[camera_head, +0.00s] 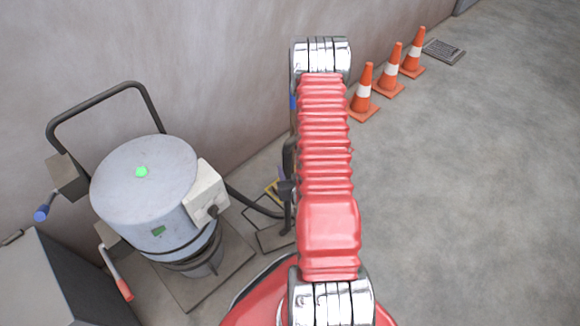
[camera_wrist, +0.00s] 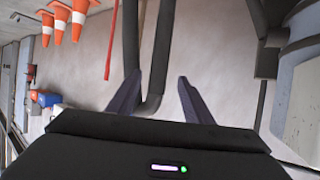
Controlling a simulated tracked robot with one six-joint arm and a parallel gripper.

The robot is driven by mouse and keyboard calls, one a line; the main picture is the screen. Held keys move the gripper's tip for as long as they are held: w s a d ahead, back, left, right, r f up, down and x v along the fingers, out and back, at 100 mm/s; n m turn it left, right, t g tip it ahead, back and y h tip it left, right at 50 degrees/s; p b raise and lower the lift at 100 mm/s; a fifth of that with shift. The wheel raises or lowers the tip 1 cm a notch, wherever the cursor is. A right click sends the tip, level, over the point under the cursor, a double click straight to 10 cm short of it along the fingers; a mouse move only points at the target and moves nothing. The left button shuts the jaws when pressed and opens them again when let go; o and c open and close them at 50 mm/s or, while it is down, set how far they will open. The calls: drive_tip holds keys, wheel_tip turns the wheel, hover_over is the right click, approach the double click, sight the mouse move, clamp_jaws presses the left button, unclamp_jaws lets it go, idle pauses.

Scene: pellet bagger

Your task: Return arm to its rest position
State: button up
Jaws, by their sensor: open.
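My red arm stands upright in the middle of the head view, and its upper end is in front of the wall. My gripper (camera_wrist: 160,95) shows in the wrist view with its two dark fingers apart. Nothing is seen between the fingertips except a dark tube and the wall behind them. In the head view my gripper is hidden behind the arm. The pellet bagger (camera_head: 145,190), a grey drum with a green light on top, stands left of my arm. Part of a grey machine body shows at the right of the wrist view (camera_wrist: 303,100).
A black frame handle (camera_head: 100,100) rises behind the drum. Blue (camera_head: 41,213) and red (camera_head: 124,290) handles stick out at its left. A grey box (camera_head: 35,275) stands at lower left. Orange cones (camera_head: 396,70) line the wall near a floor grate (camera_head: 444,51). The floor at right is clear.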

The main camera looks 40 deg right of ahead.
idle(0.8)
drive_tip(key=s+a+f+g+y, duration=0.4)
drive_tip(key=s+a+f+g, duration=0.15)
drive_tip(key=s+f, duration=0.3)
drive_tip(key=s+a+r+n+y, duration=0.1)
drive_tip(key=a+r+n, duration=0.1)
drive_tip(key=a+r, duration=0.6)
drive_tip(key=s+a+r+n, duration=0.1)
drive_tip(key=a+r, duration=0.7)
drive_tip(key=r, duration=1.5)
drive_tip(key=s+a+r+n+y, duration=0.1)
drive_tip(key=a+r+n, duration=0.2)
drive_tip(key=a+r, duration=0.5)
wheel_tip(320, 180, up, 8)
drive_tip(key=shift+a+f+y, duration=0.2)
drive_tip(key=shift+a+y, duration=0.05)
drive_tip(key=shift+y, duration=0.05)
drive_tip(key=shift+s, duration=0.1)
idle(0.5)
